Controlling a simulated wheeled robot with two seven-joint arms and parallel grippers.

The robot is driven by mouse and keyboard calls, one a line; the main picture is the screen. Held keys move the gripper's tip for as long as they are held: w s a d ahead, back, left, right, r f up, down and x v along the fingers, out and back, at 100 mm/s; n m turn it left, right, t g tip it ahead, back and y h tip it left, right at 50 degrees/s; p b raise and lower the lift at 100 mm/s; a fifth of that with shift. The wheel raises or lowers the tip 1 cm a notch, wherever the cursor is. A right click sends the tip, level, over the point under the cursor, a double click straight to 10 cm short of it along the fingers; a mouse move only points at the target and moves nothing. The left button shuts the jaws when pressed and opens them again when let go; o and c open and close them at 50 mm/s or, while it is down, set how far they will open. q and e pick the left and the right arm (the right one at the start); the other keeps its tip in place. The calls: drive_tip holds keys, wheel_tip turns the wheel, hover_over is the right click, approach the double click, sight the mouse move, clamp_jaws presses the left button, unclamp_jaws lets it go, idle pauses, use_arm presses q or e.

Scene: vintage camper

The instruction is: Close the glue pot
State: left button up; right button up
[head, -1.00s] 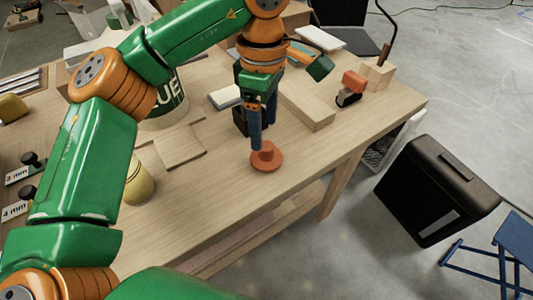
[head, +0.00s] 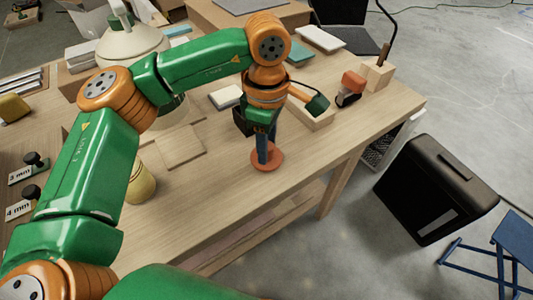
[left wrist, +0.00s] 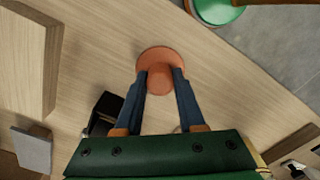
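The orange-red round lid (head: 268,163) with a raised knob lies flat on the wooden workbench. It also shows in the left wrist view (left wrist: 160,54). My left gripper (head: 265,153) points straight down over it. In the left wrist view its blue fingers (left wrist: 160,76) stand on either side of the knob; whether they press on it I cannot tell. A small cream-yellow jar (head: 140,186), apparently the glue pot, stands left of the lid, partly behind my left arm; its top is hard to make out. My right gripper is not in view.
A large white bottle (head: 128,45) with a conical top stands behind my left arm. A flat wooden board (head: 180,148), a wooden block (head: 311,110) and an orange-black tool (head: 350,90) lie around. The bench front right of the jar is clear.

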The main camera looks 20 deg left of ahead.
use_arm(q)
clamp_jaws()
drive_tip(key=shift+r, duration=0.25)
wheel_tip(320, 180, up, 3)
drive_tip(key=shift+s+f+b, duration=0.1)
drive_tip(key=shift+b, duration=0.45)
drive_tip(key=s+d+r+b, duration=0.1)
drive_tip(key=s+d+r, duration=0.4)
drive_tip(key=s+r, duration=0.4)
drive_tip(key=s, duration=0.4)
drive_tip(key=shift+r, duration=0.35)
